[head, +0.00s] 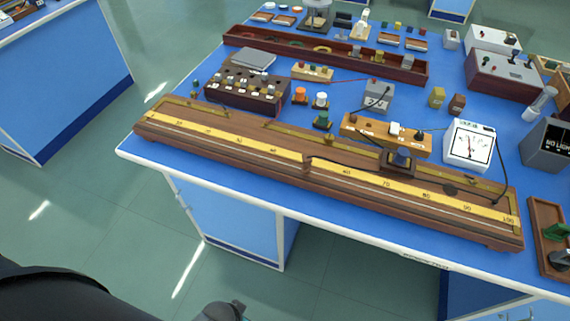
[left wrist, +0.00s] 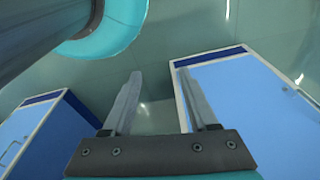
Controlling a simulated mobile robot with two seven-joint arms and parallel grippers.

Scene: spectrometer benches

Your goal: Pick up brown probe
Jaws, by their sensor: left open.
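A small dark brown piece, which looks like the brown probe (head: 308,161), lies on the long wooden metre bridge (head: 225,148) near the middle of its yellow scale. A thin dark lead runs from it to the right. Its exact shape is too small to tell. My left gripper (left wrist: 159,74) shows in the left wrist view with its two fingers apart and nothing between them. It points at the floor and blue cabinets, away from the probe. My right gripper is not in view.
The blue bench top carries a white meter (head: 470,145), a wooden key block (head: 370,132), a dark resistance box (head: 247,91) and a long wooden tray (head: 290,46). A wooden tray (head: 538,220) stands at the right. Floor is open in front of the bench.

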